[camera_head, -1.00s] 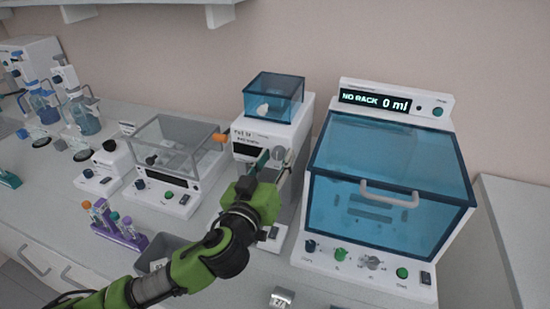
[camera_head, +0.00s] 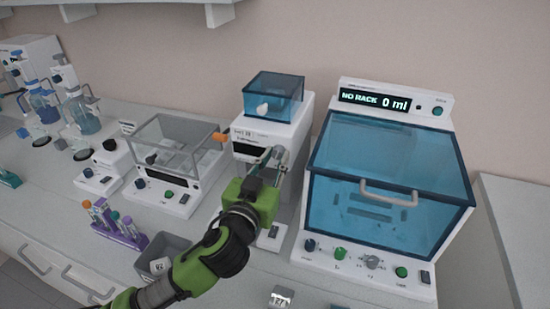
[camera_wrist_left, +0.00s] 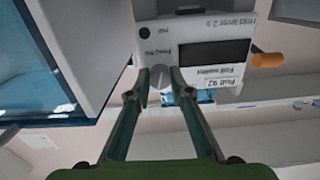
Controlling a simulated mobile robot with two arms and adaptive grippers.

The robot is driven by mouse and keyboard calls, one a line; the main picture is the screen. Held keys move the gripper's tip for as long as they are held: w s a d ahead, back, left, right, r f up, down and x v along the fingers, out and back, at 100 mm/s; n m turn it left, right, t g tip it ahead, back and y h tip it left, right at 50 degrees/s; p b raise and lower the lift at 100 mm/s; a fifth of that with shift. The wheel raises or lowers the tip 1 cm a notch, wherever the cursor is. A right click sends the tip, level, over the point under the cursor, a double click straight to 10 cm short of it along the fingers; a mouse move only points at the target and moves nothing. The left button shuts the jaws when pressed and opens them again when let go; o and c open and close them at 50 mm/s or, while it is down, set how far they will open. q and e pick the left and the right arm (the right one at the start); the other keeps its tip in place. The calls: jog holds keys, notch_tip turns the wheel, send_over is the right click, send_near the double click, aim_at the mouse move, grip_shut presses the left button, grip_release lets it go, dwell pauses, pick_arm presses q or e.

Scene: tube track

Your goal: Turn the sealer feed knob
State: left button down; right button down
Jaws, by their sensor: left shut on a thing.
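The sealer (camera_head: 300,122) is the white machine with a blue clear hopper in the middle of the bench. Its front panel (camera_wrist_left: 215,52) and dark display show upside down in the left wrist view. The round grey feed knob (camera_wrist_left: 159,76) sits on this panel, between my fingertips. My left gripper (camera_head: 276,155) reaches the sealer's front from below. In the left wrist view its two fingers (camera_wrist_left: 160,84) close in on both sides of the knob and are shut on it. In the head view the fingers largely hide the knob. My right gripper is not in view.
An orange-tipped lever (camera_head: 220,137) sticks out left of the sealer. A large blue-lidded machine (camera_head: 390,170) stands close on the right. A grey bin (camera_head: 172,250) and a purple tube rack (camera_head: 125,238) are at the front left. A clear-covered machine (camera_head: 165,180) stands left.

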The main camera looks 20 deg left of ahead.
pick_arm(q)
jog(key=m+p, duration=0.1)
jog(key=m, duration=0.2)
jog(key=shift+r+m, duration=0.15)
jog(key=shift+m, duration=0.15)
jog(key=m+p, duration=0.2)
jog(key=m, duration=0.1)
jog(key=shift+m, duration=0.3)
jog(key=m+p, duration=0.1)
jog(key=m, duration=0.2)
jog(key=shift+m+p, duration=0.3)
jog(key=shift+m, duration=0.1)
jog(key=shift+m+p, duration=0.7)
jog(key=shift+m, duration=0.9)
jog(key=c, duration=1.8)
grip_release()
jog(key=shift+s, duration=0.15)
